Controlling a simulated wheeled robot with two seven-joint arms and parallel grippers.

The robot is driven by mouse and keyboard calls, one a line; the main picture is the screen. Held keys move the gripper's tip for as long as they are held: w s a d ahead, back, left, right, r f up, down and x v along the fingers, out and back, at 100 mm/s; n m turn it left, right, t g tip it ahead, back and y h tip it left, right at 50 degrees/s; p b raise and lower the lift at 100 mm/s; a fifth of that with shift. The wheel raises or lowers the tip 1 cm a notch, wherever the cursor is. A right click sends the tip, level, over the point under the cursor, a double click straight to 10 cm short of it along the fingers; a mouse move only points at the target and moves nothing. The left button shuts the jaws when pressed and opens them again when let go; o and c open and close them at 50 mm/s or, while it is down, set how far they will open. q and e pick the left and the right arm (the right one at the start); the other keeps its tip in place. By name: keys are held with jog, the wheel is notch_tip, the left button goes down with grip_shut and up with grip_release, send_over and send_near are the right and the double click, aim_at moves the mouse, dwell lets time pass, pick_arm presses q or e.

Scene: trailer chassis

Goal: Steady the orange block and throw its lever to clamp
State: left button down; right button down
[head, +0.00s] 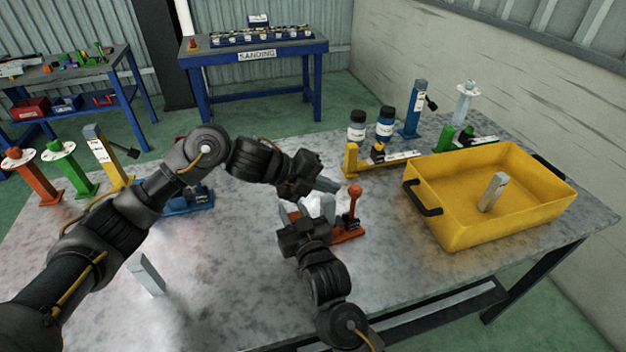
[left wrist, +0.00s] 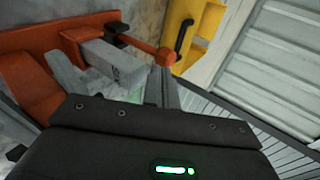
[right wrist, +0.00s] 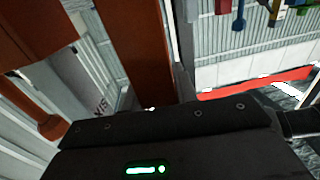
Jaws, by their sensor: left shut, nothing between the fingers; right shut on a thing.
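The orange block (head: 348,236) stands on the metal table, partly hidden by my grippers. Its lever (head: 353,205) stands upright with a ball on top. In the left wrist view the lever's ball (left wrist: 165,57) is just beyond my left fingertips, and a grey bar (left wrist: 108,66) lies in the orange block (left wrist: 88,28). My left gripper (head: 330,185) is shut and empty, beside the lever's upper end; whether it touches cannot be told. My right gripper (head: 308,210) is shut on the orange block, whose upright orange part (right wrist: 130,45) fills the right wrist view between the fingers.
A yellow bin (head: 450,228) with a grey bar (head: 493,191) inside stands to the right. A yellow fixture (head: 375,160) and two jars stand behind. A blue fixture (head: 190,200) is behind my left arm.

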aim_at(351, 187)
pick_arm(q)
jog(key=shift+x, duration=1.25)
jog(key=shift+d+r, duration=0.1)
jog(key=shift+w+d+r+g+y, duration=0.15)
jog(key=shift+w+d+y, duration=0.15)
jog(key=shift+d, duration=0.15)
jog(key=shift+w+d+r+g+y, duration=0.15)
jog(key=shift+d+y, duration=0.15)
jog(key=shift+d, duration=0.2)
jog(key=w+d+f, duration=0.2)
jog(key=d, duration=0.3)
jog(key=w+d+f, duration=0.2)
jog(key=w+d, duration=0.1)
jog(key=d, duration=0.3)
jog(key=shift+d+f, duration=0.2)
jog(key=shift+f, duration=0.15)
jog(key=shift+a+f, duration=0.1)
jog(key=shift+a, duration=0.05)
dwell(0.4)
